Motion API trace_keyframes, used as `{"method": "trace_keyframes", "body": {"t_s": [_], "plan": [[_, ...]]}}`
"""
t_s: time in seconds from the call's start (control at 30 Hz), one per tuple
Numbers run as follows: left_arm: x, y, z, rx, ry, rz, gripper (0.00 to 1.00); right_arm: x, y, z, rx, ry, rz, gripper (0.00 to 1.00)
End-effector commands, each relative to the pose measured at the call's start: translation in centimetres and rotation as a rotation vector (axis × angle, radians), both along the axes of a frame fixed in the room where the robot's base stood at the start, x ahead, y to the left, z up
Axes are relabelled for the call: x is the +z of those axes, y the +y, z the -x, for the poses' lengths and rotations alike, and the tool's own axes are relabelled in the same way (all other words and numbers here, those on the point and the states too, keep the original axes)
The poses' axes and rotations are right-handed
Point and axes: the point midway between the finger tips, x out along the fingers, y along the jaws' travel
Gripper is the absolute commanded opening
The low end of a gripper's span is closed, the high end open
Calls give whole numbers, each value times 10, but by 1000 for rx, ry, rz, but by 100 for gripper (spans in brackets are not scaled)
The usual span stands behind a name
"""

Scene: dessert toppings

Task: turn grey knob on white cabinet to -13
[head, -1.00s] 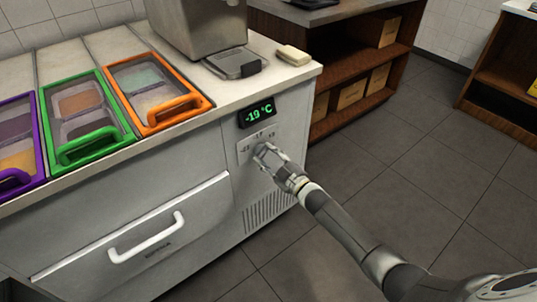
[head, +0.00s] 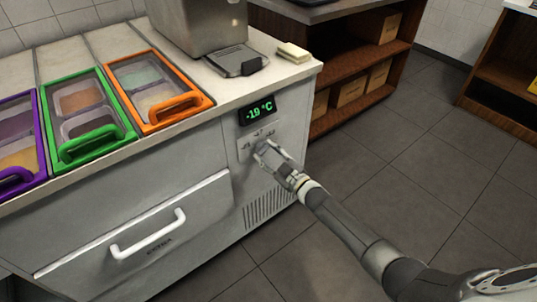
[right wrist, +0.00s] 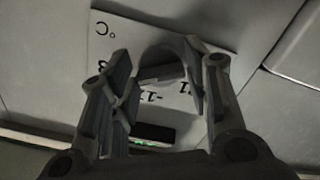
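The white cabinet (head: 190,165) has a display (head: 257,110) that reads -19 °C in green. Below it is a light dial plate (head: 245,150) with printed numbers. My right gripper (head: 261,149) is at this plate and hides the knob in the head view. In the right wrist view the grey knob (right wrist: 160,73), with a raised bar across it, sits between the two fingers of my right gripper (right wrist: 160,80). The fingers are spread on either side of the knob; a narrow gap shows at the left finger, and contact at the right one is unclear. My left gripper is not in view.
Purple, green (head: 88,147) and orange (head: 178,112) framed topping bins line the counter on the left. A steel machine (head: 200,25) and a small pale block (head: 293,52) stand on top. A drawer handle (head: 148,235) projects below. Floor on the right is clear.

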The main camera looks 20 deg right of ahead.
Motion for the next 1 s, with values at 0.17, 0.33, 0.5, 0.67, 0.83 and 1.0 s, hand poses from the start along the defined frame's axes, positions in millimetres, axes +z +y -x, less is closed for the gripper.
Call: {"method": "trace_keyframes", "body": {"t_s": [0.17,0.33,0.5,0.67,0.83,1.0], "plan": [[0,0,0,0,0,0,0,0,0,0,0,0,1,62],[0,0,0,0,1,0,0,1,0,0,1,-2,1,62],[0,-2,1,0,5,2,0,0,-1,3,1,-3,2,62],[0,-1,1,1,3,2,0,0,-6,17,1,-1,3,62],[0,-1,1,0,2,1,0,-1,-16,44,0,0,3,62],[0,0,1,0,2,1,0,0,-26,73,1,0,4,62]]}}
